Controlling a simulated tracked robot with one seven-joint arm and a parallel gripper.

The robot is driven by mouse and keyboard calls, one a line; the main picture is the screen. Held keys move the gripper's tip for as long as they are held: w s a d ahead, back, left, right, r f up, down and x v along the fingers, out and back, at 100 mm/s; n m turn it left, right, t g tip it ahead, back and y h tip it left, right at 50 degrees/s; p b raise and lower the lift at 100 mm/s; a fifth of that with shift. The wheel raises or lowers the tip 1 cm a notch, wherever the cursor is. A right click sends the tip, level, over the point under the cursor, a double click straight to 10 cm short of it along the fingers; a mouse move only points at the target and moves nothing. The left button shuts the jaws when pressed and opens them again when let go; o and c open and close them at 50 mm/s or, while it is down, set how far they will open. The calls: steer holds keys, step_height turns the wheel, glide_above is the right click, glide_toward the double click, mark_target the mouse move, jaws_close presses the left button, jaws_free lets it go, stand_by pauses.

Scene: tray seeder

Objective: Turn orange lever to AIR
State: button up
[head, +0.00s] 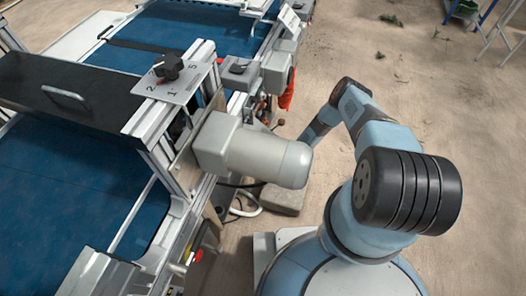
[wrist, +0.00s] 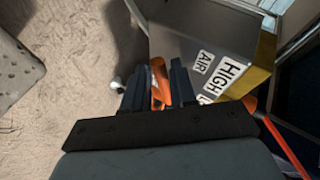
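In the wrist view, an orange lever (wrist: 158,80) shows between the two dark fingers of my gripper (wrist: 160,86). The fingers stand close on both sides of it; I cannot tell whether both touch it. Right of the fingers is a grey housing with a white AIR label (wrist: 203,61) and a HIGH label (wrist: 223,77). A further label below HIGH is mostly hidden by the gripper. The lever's pivot and the place it points to are hidden. In the head view, my arm reaches down beyond the grey motor, and my gripper is out of sight.
A grey cylindrical motor (head: 265,156) juts out between the machine and my arm. A numbered dial (head: 168,68) sits on the machine beside the blue belt (head: 62,185). An orange-red bar (wrist: 283,147) runs at the wrist view's lower right. Bare floor (head: 345,40) lies behind.

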steer(key=v, duration=1.3)
steer(key=shift+s+d, duration=0.25)
steer(key=shift+o, duration=0.3)
steer(key=shift+r, duration=0.1)
steer(key=shift+o, duration=1.2)
steer(key=f+y, duration=0.1)
steer(key=w+d+f+y, duration=0.1)
steer(key=f, duration=0.1)
steer(key=d+f+t, duration=0.1)
steer(key=shift+w+d+f+y, duration=0.1)
steer(key=shift+w+f+y, duration=0.1)
steer(key=shift+y, duration=0.2)
steer(key=w+a+f+y, duration=0.1)
steer(key=w+a+f, duration=0.1)
steer(key=w+a, duration=0.5)
steer(key=a, duration=0.3)
steer(key=shift+w+a+f+y, duration=0.15)
steer(key=shift+w+a+y, duration=0.15)
steer(key=shift+w+y, duration=0.1)
steer(key=shift+c, duration=0.5)
